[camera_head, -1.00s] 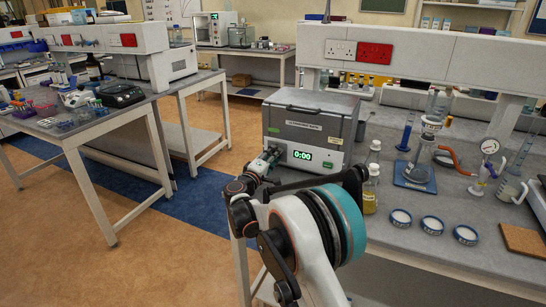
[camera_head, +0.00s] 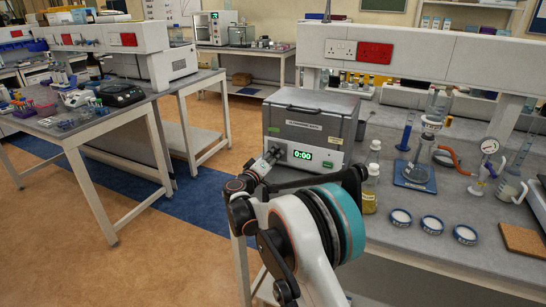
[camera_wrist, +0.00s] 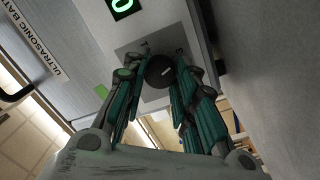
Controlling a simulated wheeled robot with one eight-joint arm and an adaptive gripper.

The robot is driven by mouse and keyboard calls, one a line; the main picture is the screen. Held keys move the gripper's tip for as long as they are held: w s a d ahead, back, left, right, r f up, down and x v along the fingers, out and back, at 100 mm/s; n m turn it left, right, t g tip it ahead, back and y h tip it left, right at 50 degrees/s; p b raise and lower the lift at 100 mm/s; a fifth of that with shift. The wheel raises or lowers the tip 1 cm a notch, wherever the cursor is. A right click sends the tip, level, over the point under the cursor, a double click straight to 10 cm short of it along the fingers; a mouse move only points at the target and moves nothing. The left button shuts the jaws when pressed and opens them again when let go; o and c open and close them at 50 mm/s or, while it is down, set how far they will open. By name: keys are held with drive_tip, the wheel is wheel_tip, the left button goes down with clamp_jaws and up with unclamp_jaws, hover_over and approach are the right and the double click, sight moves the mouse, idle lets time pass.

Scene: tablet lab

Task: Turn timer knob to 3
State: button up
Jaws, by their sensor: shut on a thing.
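The grey ultrasonic bath (camera_head: 310,115) stands on the bench, with its lid down. Its green display (camera_head: 303,155) reads 0:00. In the wrist view, the dark round timer knob (camera_wrist: 160,71) with a short pale mark sits on a grey panel of the bath. My gripper (camera_wrist: 163,75) has its fingers on either side of the knob and is shut on it. In the head view, my gripper (camera_head: 270,157) reaches the front left of the bath, and the knob is hidden behind it.
A bottle of yellow liquid (camera_head: 370,190) stands right of the bath, close to my arm. Several small dishes, a flask on a blue stand (camera_head: 414,177) and a cork mat (camera_head: 522,238) lie further right. Open floor is to the left.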

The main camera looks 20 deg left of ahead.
drive_tip(key=shift+f, duration=0.1)
drive_tip(key=o, duration=1.1)
drive_tip(key=shift+s, duration=0.15)
drive_tip(key=s, duration=0.4)
drive_tip(key=s+a, duration=0.1)
drive_tip(key=s, duration=0.6)
drive_tip(key=shift+s+a, duration=0.25)
drive_tip(key=shift+s, duration=0.1)
